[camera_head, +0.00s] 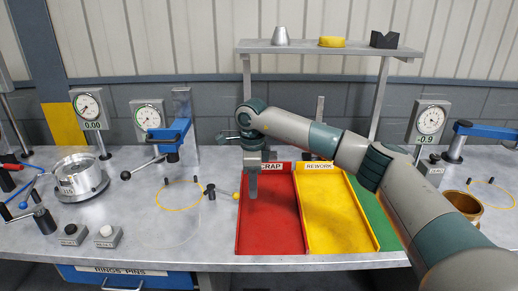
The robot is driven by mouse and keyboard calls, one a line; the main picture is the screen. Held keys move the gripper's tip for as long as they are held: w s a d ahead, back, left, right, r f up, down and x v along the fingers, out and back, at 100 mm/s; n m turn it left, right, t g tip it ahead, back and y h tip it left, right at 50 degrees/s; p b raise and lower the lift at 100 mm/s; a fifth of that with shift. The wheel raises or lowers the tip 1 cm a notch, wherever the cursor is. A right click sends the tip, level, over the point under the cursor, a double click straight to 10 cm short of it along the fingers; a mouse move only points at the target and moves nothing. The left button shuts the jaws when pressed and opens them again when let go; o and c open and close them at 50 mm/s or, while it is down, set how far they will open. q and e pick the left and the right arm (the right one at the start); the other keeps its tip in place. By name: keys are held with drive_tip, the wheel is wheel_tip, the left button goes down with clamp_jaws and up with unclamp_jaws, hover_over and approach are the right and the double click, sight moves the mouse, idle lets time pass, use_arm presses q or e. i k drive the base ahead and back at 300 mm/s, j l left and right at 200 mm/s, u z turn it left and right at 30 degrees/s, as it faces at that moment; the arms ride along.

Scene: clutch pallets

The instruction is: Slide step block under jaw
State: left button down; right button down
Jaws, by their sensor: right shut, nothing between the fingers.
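My right gripper (253,190) points down, shut and empty, over the left side of the red scrap tray (271,240). Its arm comes in from the right and hides part of the bench's back. A blue clamp-like arm (170,132) on a grey post stands to the left of the gripper, apart from it. A second blue arm (485,130) stands at the far right. I cannot tell which part is the jaw. No step block can be made out for certain. My left gripper is not in view.
A yellow rework tray (335,215) and a partly hidden green tray (376,222) adjoin the red one. Dial gauges (90,105), a round metal fixture (80,177) and two small button boxes (107,236) stand left. A shelf (330,49) spans the back. Bare bench lies front-left of the trays.

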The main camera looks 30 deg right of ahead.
sight(273, 154)
drive_tip(key=i+l, duration=0.35)
drive_tip(key=i, duration=0.2)
drive_tip(key=i+l, duration=0.35)
drive_tip(key=i, duration=0.2)
